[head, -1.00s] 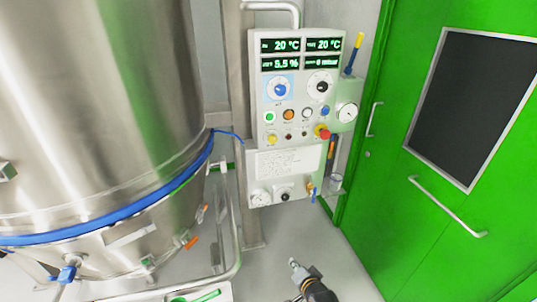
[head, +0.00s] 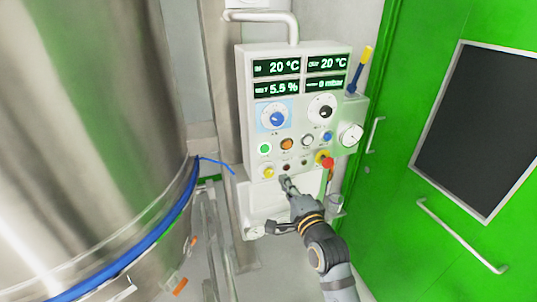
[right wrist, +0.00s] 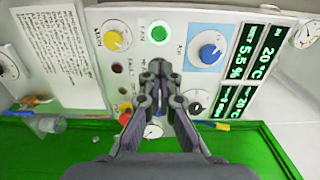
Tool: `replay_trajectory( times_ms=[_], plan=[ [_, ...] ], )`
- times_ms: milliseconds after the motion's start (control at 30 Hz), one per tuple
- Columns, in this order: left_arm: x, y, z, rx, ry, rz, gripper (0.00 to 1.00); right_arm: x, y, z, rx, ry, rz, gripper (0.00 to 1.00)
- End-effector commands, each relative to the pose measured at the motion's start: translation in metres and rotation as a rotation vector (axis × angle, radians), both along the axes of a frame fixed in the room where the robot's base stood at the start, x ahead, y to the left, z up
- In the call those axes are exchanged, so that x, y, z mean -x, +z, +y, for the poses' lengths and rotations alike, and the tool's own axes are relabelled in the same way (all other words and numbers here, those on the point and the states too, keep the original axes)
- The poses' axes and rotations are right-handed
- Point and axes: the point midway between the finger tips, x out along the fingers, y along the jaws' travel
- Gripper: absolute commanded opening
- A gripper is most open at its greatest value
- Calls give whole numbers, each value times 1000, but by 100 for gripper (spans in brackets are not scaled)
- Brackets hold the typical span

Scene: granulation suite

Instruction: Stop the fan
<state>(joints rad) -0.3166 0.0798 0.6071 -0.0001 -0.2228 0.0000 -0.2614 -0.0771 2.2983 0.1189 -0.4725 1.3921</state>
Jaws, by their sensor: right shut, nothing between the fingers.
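The control panel (head: 243,110) stands on the wall ahead. Its green button (head: 264,149) is at the left of the upper button row; it also shows in the right wrist view (right wrist: 160,33), where its label looks like FAN. An orange button (head: 287,144) is right of it. A yellow button (head: 268,172) is below. My right gripper (head: 285,182) is shut and empty, in front of the panel below the button rows. In the right wrist view the closed fingertips (right wrist: 155,68) hide part of the panel near the green button. My left gripper is out of view.
A red emergency-stop knob (head: 328,162) sticks out at the panel's right. A blue knob (head: 277,118) and black knob (head: 321,112) sit above the buttons. A large steel vessel (head: 90,130) fills the left; a green door (head: 400,220) is at right.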

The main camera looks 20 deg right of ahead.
Motion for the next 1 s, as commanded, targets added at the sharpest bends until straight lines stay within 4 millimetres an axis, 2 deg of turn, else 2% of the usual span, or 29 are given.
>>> replay_trajectory(
  times_ms=[167, 333, 600, 800, 1000],
  plan=[
    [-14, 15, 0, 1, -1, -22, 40, -27, 5, 1, 3, 1, -2, 0],
    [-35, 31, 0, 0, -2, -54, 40, -65, 6, 2, 3, 0, -1, 0],
    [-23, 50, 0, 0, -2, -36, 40, -117, 5, 4, 2, 0, 0, 0],
    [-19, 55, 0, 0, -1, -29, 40, -134, 2, 4, 2, -1, 0, 0],
    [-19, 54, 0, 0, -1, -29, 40, -137, 0, 4, 2, -1, 0, 0]
  ],
)
